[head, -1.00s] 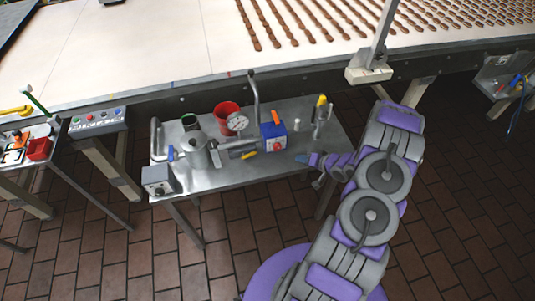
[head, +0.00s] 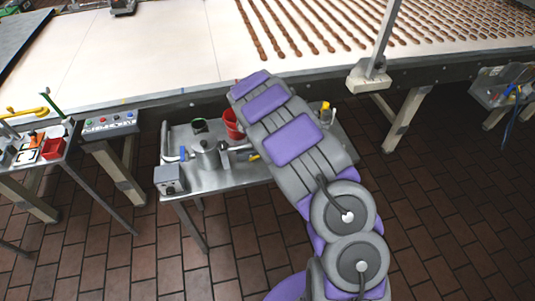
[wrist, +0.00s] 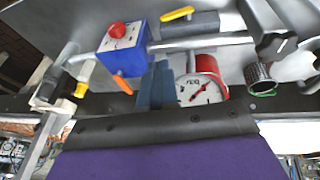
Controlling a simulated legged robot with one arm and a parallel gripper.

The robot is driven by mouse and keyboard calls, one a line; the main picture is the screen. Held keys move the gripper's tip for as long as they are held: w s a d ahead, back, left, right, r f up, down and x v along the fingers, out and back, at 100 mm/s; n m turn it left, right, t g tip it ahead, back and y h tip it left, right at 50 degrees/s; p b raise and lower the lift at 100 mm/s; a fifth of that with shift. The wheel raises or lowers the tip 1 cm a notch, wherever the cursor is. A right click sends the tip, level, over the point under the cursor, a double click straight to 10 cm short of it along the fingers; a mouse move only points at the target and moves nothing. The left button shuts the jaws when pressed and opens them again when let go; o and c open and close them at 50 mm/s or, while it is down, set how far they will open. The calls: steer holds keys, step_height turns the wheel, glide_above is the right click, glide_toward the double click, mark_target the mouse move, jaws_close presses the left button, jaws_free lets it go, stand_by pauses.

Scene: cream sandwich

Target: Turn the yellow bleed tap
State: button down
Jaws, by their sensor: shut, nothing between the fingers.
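The yellow bleed tap (wrist: 177,13) shows as a small yellow handle beside a grey cylinder (wrist: 190,25) at the top of the wrist view. In the head view only a bit of yellow (head: 255,157) shows at my arm's edge. My gripper (wrist: 157,82) is shut and empty, its blue-grey fingers in front of the pipe between the blue box (wrist: 124,58) and the gauge (wrist: 201,91). The fingers look apart from the tap. In the head view my arm hides the gripper.
The blue box bears a red knob (wrist: 117,30) and an orange lever (wrist: 122,84). A red container (head: 233,124), a metal pot (head: 208,155) and a grey control box (head: 170,180) crowd the steel table (head: 237,180). The conveyor (head: 180,50) runs behind.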

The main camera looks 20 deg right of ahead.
steer(key=a, duration=0.3)
steer(key=b, duration=0.2)
glide_above(256, 156)
step_height(256, 156, down, 9)
steer(key=f, duration=0.3)
steer(key=shift+s+d+f, duration=0.2)
steer(key=shift+s, duration=0.1)
steer(key=shift+d+f+b, duration=0.3)
steer(key=shift+d+f, duration=0.05)
steer(key=shift+d, duration=0.2)
steer(key=shift+a, duration=0.35)
steer(key=shift+r+y+p, duration=0.1)
steer(key=shift+y+p, duration=0.2)
steer(key=shift+p, duration=0.25)
steer(key=shift+p, duration=0.55)
